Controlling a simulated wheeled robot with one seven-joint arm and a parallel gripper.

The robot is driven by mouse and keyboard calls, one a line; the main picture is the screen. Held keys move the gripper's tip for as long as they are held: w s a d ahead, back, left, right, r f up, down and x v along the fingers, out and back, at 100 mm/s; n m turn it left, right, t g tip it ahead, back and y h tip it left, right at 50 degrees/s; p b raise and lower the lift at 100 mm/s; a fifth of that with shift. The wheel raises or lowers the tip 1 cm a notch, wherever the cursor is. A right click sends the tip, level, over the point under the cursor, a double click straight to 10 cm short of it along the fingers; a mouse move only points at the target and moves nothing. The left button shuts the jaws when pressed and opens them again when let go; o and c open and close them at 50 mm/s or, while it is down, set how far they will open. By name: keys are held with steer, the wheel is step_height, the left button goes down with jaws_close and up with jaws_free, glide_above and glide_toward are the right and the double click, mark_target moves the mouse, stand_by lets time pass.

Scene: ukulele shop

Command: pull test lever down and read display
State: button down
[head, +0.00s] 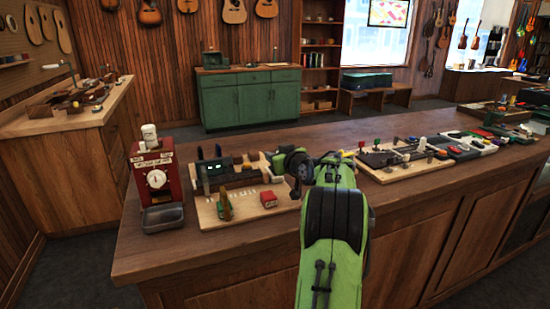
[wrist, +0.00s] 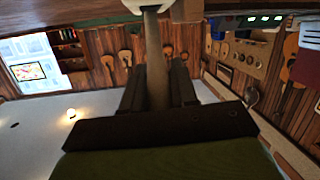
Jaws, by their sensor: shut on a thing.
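The test lever, seen in the wrist view as a grey-brown bar (wrist: 156,60), runs between the two dark fingers of my gripper (wrist: 158,68), which is shut on it. In the head view my gripper (head: 274,168) is at the right end of the test unit, and my wrist hides most of the lever. The dark test unit with a small green-lit display (head: 214,167) stands on a pale wooden board (head: 206,213). Its lit digits are too small to read in the head view. A display strip (wrist: 262,18) also shows at the upper right of the wrist view.
A red dial device (head: 157,180) with a grey tray (head: 163,217) stands left of the board. A green clip-like item (head: 225,206) and a red block (head: 268,199) lie on the board. Another board with levers (head: 400,157) is to the right. The counter front (head: 250,255) is bare.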

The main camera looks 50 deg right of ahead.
steer(key=c, duration=1)
jaws_free()
steer(key=shift+o, duration=0.2)
steer(key=v, duration=1.5)
steer(key=shift+s, duration=0.35)
steer(key=shift+a, duration=0.1)
